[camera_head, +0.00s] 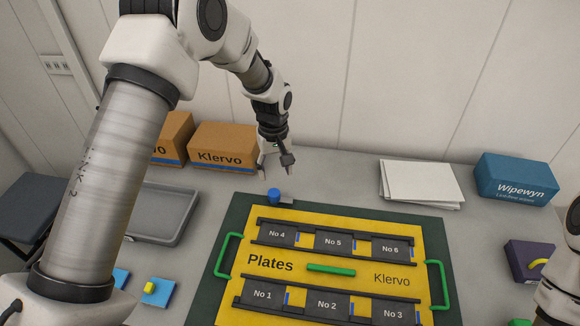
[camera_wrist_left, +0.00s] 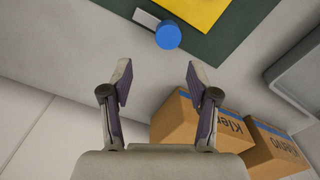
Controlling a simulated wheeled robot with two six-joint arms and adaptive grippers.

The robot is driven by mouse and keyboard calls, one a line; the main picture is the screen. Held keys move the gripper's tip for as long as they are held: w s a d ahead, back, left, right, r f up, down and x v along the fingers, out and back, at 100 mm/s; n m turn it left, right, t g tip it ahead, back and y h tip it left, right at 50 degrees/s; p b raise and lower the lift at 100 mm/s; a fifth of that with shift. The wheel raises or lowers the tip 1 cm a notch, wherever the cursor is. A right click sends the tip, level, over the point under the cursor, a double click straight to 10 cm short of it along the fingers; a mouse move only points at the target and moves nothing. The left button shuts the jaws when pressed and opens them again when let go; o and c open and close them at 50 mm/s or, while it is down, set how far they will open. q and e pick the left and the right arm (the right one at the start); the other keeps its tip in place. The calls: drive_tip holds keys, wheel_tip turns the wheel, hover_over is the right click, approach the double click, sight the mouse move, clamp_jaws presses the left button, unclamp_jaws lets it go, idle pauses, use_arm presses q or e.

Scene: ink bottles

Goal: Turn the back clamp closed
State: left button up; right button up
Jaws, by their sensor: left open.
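The back clamp has a round blue knob (camera_head: 274,195) and a short pale bar (camera_head: 287,201). It sits on the dark green mat (camera_head: 232,215), behind the yellow Plates board (camera_head: 320,205). In the left wrist view, the blue knob (camera_wrist_left: 168,35) is at the top, with the white bar (camera_wrist_left: 146,17) beside it and apart from the visible yellow corner. My left gripper (camera_head: 276,171) is open and empty, pointing down just above and behind the knob. Its two fingers (camera_wrist_left: 160,80) are spread below the knob in the wrist view. My right gripper is out of view.
The board carries several dark numbered plates, a green centre handle (camera_head: 331,269) and green side handles. Klervo boxes (camera_head: 223,146) stand left of my gripper, with a grey tray (camera_head: 160,214) in front. White papers (camera_head: 420,183) and a blue Wipewyn box (camera_head: 516,179) lie right.

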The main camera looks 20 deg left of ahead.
sight(274, 193)
use_arm(q)
drive_tip(key=shift+s+f, duration=0.15)
drive_tip(key=shift+f, duration=0.05)
drive_tip(key=s+f, duration=0.1)
drive_tip(key=s+f+p, duration=0.1)
drive_tip(key=f, duration=0.1)
drive_tip(key=shift+s+f, duration=0.25)
drive_tip(key=f, duration=0.1)
drive_tip(key=w+f, duration=0.1)
drive_tip(key=f, duration=0.1)
drive_tip(key=shift+w+f+p, duration=0.15)
drive_tip(key=shift+w+p, duration=0.1)
drive_tip(key=shift+p, duration=0.05)
drive_tip(key=shift+s+r, duration=0.2)
drive_tip(key=shift+s, duration=0.05)
drive_tip(key=shift+s+r, duration=0.1)
drive_tip(key=c, duration=0.5)
clamp_jaws()
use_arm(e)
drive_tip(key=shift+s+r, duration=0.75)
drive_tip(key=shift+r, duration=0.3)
